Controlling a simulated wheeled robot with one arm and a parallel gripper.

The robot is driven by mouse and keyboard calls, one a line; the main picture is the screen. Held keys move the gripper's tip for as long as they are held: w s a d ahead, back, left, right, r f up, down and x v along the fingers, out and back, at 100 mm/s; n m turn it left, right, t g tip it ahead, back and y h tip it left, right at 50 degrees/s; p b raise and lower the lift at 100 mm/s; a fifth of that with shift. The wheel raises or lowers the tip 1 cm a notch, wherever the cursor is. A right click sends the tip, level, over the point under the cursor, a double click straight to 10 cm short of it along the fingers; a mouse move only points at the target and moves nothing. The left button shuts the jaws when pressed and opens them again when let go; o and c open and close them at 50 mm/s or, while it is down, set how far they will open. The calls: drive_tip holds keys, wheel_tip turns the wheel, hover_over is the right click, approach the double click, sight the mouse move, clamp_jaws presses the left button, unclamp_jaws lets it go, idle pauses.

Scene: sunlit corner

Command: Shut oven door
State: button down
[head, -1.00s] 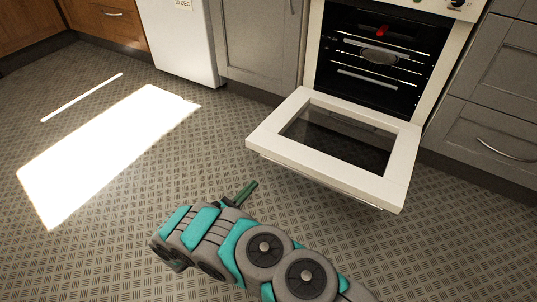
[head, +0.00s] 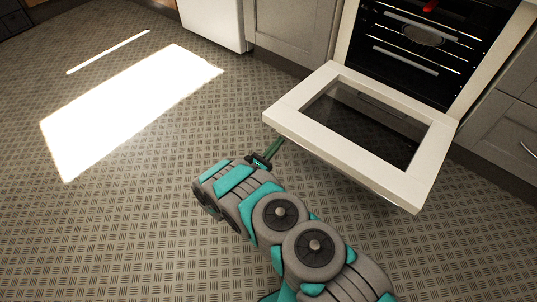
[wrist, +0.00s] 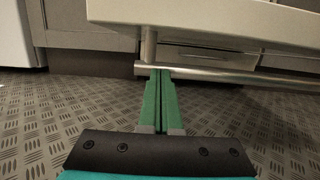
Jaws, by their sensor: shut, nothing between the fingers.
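The oven door (head: 292,118) is cream-white with a dark glass pane and hangs wide open, about level, in front of the oven (head: 400,65). My gripper (head: 276,146) is near the door's front left corner in the head view. In the wrist view my gripper (wrist: 160,74) has its two green fingers together with nothing between them. The fingertips are low, under the door's edge (wrist: 215,18) and close to the metal handle bar (wrist: 220,75). I cannot tell whether they touch the bar.
Grey cabinets (head: 295,28) stand left of the oven and grey drawers (head: 505,135) stand right of it. A white appliance (head: 212,22) is further left. The patterned floor (head: 130,220) is open on the left, with a bright sunlit patch (head: 130,105).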

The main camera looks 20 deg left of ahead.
wheel_tip(320, 180, up, 4)
drive_tip(key=shift+f, duration=0.1)
idle(0.6)
